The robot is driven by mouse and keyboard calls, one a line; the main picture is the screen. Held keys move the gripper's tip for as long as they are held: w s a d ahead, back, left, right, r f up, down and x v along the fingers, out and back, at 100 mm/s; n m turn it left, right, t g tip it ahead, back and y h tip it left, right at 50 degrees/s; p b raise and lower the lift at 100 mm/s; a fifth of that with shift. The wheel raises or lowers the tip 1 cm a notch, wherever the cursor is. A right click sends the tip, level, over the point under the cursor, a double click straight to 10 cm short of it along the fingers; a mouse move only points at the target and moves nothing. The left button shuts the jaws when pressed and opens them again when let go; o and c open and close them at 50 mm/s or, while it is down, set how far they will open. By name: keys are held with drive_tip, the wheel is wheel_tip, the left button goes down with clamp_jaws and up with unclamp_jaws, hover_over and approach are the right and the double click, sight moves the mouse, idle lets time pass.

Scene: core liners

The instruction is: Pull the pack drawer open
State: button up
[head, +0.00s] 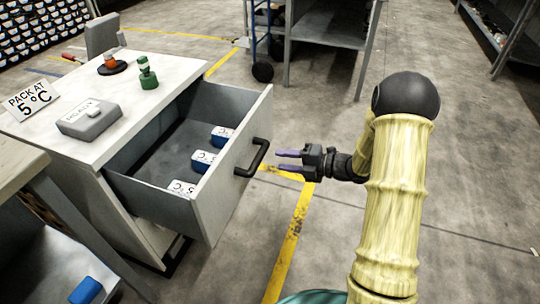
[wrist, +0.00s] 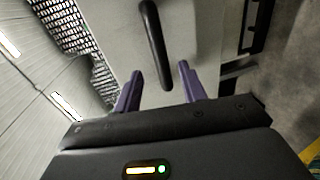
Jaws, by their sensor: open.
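The pack drawer (head: 222,196) is pulled well out of the white-topped cabinet in the head view. Several blue packs with white labels, such as this pack (head: 203,161), lie inside it. Its dark bar handle (head: 253,158) is on the front panel. My gripper (head: 288,161) is open and empty, just right of the handle, with its fingers pointing at it and a gap between. In the wrist view the handle (wrist: 155,45) shows ahead of and between the two purple fingers (wrist: 160,88), not gripped.
On the cabinet top (head: 165,72) stand a grey box (head: 89,119), a "PACK AT 5 °C" sign (head: 30,101), a green item (head: 148,73) and an orange item on a dark disc (head: 111,66). A grey shelf unit (head: 330,25) stands behind. The floor right of the drawer is clear.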

drive_tip(key=p+v, duration=0.1)
drive_tip(key=v, duration=0.7)
drive_tip(key=shift+s+d+p, duration=0.15)
drive_tip(key=shift+d+p, duration=0.15)
drive_tip(key=shift+p, duration=0.05)
drive_tip(key=w+r+m+t+h, duration=0.2)
drive_tip(key=w+m+t+h, duration=0.25)
drive_tip(key=m+h, duration=0.3)
drive_tip(key=s+a+r+m+g+h, duration=0.1)
drive_tip(key=s+m+g+h, duration=0.25)
drive_tip(key=s+m, duration=0.8)
drive_tip(key=s+a+r+m+g+h, duration=0.1)
drive_tip(key=s+r+m+g+h, duration=0.3)
drive_tip(key=s+m, duration=0.7)
wheel_tip(320, 180, up, 35)
drive_tip(key=w+m+p, duration=0.1)
drive_tip(key=p, duration=3.7)
drive_tip(key=shift+f+g+y, duration=0.25)
drive_tip(key=shift+g+y, duration=0.05)
drive_tip(key=shift+g, duration=0.1)
